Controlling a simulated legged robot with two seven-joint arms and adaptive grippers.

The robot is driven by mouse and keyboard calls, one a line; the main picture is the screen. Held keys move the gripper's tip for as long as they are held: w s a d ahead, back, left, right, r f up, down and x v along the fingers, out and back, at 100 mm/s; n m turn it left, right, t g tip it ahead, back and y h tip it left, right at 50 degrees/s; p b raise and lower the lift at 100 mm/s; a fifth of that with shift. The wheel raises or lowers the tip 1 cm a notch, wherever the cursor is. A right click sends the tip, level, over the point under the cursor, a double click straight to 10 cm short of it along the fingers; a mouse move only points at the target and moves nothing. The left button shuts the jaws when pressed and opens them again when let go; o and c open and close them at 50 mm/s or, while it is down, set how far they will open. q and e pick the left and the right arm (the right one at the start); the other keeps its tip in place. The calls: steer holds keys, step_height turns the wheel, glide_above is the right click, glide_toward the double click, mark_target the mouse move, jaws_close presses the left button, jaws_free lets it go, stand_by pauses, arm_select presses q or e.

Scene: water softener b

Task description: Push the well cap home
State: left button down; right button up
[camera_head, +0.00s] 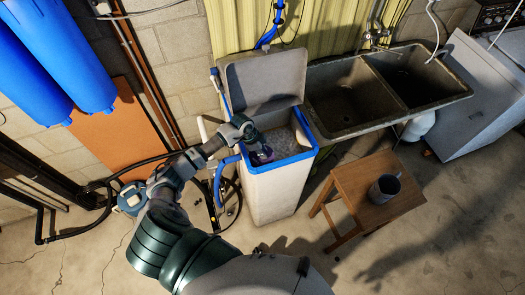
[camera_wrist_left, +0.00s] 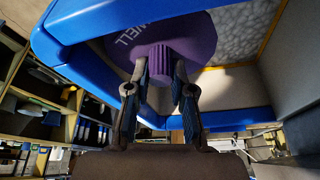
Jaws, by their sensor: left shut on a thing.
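The white softener tank (camera_head: 280,192) stands upright with a blue rim (camera_head: 288,161). Its grey lid (camera_head: 264,80) is open and leans back, and pale salt shows inside. The purple well cap (camera_head: 265,155) is at the tank's open mouth, near the left side. In the left wrist view the well cap (camera_wrist_left: 190,38) shows the letters "WELL" and a round knob. My left gripper (camera_wrist_left: 160,72) is shut on that knob; it also shows in the head view (camera_head: 256,146). Whether the cap touches its seat is hidden. My right gripper is not in view.
A dark double sink (camera_head: 355,127) stands right of the tank. A wooden stool (camera_head: 352,190) with a dark mug (camera_head: 384,188) stands in front of it. Blue hoses and black pipes run left of the tank. Blue cylinders (camera_head: 62,55) hang at the upper left.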

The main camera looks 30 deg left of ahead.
arm_select(q)
steer(key=shift+f, duration=0.6)
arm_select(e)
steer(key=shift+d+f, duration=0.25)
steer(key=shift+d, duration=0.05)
arm_select(q)
steer(key=c, duration=0.9)
jaws_free()
steer(key=shift+a+r, duration=0.1)
steer(key=shift+r, duration=0.05)
steer(key=v, duration=1.1)
steer(key=shift+a+r, duration=0.15)
steer(key=shift+r, duration=0.1)
